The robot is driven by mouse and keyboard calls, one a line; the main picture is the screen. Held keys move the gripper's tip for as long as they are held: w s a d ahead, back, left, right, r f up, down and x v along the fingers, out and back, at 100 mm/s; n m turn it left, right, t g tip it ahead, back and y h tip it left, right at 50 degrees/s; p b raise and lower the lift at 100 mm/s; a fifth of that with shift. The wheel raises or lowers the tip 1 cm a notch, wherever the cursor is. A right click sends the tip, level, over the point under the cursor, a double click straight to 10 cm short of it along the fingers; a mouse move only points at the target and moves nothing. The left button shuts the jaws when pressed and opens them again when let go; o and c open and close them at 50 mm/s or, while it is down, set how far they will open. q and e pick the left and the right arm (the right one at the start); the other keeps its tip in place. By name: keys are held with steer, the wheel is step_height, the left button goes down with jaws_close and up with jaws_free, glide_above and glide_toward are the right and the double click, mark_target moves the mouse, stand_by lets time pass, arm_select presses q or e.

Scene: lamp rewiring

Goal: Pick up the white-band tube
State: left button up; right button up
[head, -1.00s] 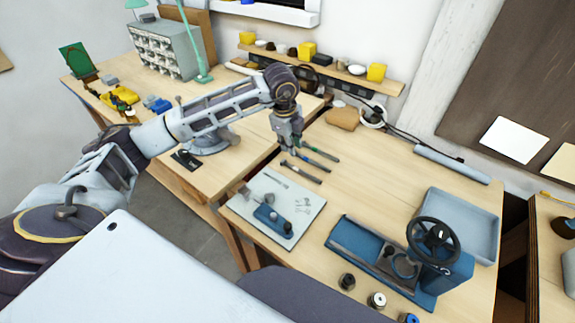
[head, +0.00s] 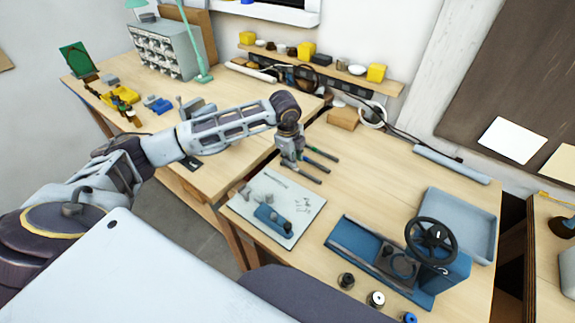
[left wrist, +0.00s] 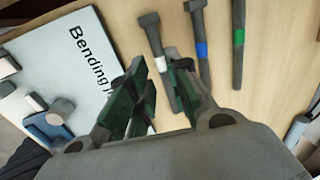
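The white-band tube (left wrist: 160,64) is a dark grey tube with a wider end and a white band, lying on the bench. In the left wrist view it runs between the fingertips of my left gripper (left wrist: 155,62), nearer the right finger. The fingers are apart, and I cannot tell whether either touches the tube. In the head view my left gripper (head: 293,162) points down over the near end of the tubes and hides part of the white-band tube (head: 312,176). My right gripper is not in view.
A blue-band tube (left wrist: 201,50) and a green-band tube (left wrist: 238,38) lie close to the right. The "Bending" board (left wrist: 75,62) lies to the left, with a blue block (head: 271,218) on it. A blue bending machine (head: 438,270) and grey tray (head: 487,228) stand further right.

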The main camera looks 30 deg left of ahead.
arm_select(q)
steer(key=shift+w+a+f+p, duration=0.1)
steer(key=shift+w+f+p, duration=0.15)
steer(key=shift+f, duration=0.6)
steer(key=shift+w+f+p, duration=0.1)
steer(key=shift+f+p, duration=0.1)
steer(key=shift+f, duration=0.65)
steer(key=shift+w+a+f+p, duration=0.1)
steer(key=shift+w+f+p, duration=0.15)
steer(key=shift+f, duration=0.6)
steer(key=shift+c, duration=0.2)
jaws_close()
